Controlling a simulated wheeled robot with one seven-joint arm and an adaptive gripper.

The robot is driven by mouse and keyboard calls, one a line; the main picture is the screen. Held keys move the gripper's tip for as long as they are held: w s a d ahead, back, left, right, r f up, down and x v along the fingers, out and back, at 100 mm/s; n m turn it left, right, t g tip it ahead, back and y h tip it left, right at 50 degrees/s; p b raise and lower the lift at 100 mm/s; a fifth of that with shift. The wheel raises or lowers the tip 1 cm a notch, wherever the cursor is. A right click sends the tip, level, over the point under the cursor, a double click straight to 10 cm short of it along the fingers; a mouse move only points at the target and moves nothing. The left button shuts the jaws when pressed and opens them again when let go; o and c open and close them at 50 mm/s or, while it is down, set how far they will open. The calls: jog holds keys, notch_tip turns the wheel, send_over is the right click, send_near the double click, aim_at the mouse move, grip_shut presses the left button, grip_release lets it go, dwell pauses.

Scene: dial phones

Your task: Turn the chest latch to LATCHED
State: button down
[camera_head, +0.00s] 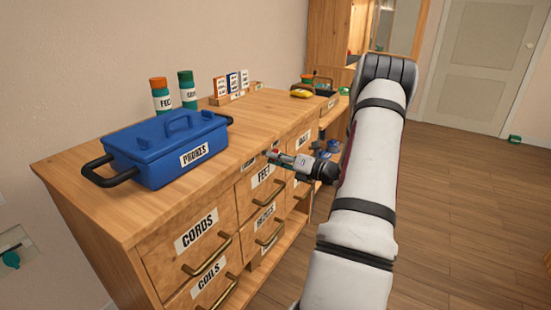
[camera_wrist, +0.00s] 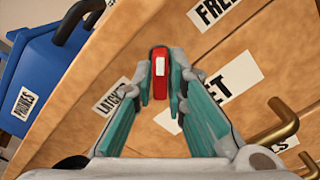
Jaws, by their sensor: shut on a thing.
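The chest latch (camera_wrist: 160,85) shows in the wrist view as a red tab with a white mark, upright in the picture on the wooden front. My gripper (camera_wrist: 160,88) has its teal-lined fingers on both sides of the tab and is shut on it. A label starting "LATCH" (camera_wrist: 112,97) is left of the latch, partly hidden by a finger. A label starting "FREE" (camera_wrist: 215,10) is at the upper right, cut off by the frame. In the head view my gripper (camera_head: 273,156) is at the chest's (camera_head: 130,225) upper front edge; the latch is barely visible there.
A blue PHONES box (camera_head: 165,150) with black handles stands on the chest top. Bottles (camera_head: 160,95) and small boxes (camera_head: 232,82) stand behind. Brass drawer handles (camera_head: 208,258) stick out from the front; one (camera_wrist: 275,122) is close right of my gripper.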

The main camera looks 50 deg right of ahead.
jog(key=n, duration=0.6)
jog(key=shift+d+f+b, duration=0.15)
jog(key=shift+f+b, duration=0.05)
jog(key=shift+b, duration=0.2)
jog(key=n+b, duration=0.2)
jog(key=n, duration=0.3)
jog(key=shift+d, duration=0.1)
jog(key=n+b, duration=0.3)
jog(key=n, duration=0.1)
jog(key=shift+d, duration=0.15)
jog(key=shift+n+b, duration=0.95)
jog(key=shift+n, duration=0.45)
jog(key=shift+r, duration=0.1)
jog(key=c, duration=1.7)
grip_release()
